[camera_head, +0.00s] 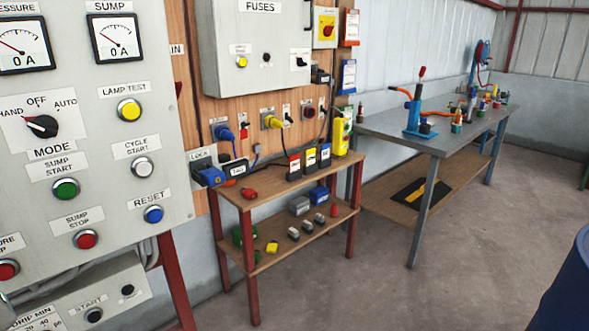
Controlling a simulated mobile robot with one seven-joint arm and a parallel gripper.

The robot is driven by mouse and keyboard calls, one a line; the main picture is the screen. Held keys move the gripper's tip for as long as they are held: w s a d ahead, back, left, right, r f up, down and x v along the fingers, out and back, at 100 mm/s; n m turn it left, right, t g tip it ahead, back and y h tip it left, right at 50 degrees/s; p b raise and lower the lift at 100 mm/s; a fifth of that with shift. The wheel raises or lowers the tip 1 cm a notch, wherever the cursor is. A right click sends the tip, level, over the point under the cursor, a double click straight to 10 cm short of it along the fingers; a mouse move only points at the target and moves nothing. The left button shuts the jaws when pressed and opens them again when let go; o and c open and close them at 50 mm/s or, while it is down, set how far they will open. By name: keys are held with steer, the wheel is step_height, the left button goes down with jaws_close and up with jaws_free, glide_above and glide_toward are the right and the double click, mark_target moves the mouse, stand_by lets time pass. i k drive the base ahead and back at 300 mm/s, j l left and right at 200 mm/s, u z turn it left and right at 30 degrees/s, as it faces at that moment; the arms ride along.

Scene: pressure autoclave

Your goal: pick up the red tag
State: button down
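I cannot tell for certain which item is the red tag. A small red item (249,193) lies on the top of the small wooden shelf stand (280,186), near its front left. Another red piece (229,182) shows partly behind it, below a box marked like "TAGS" (236,169). A dark upright piece with a red-and-white label (294,166) stands farther right, in a row with a yellow-labelled one (311,160) and a blue-labelled one (324,155). My gripper is not in view.
A large control panel (100,190) fills the left foreground. The stand's lower shelf (300,235) holds several small items. A long grey workbench (385,128) with tools stands behind to the right. A blue drum (570,285) is at the right edge. The floor between is clear.

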mark_target(294, 160)
steer(key=u, duration=6.95)
steer(key=k+l+u, duration=0.1)
steer(key=u, duration=0.8)
steer(key=k+z, duration=0.15)
steer(key=z, duration=0.2)
steer(key=k+z, duration=0.4)
steer(key=z, duration=0.25)
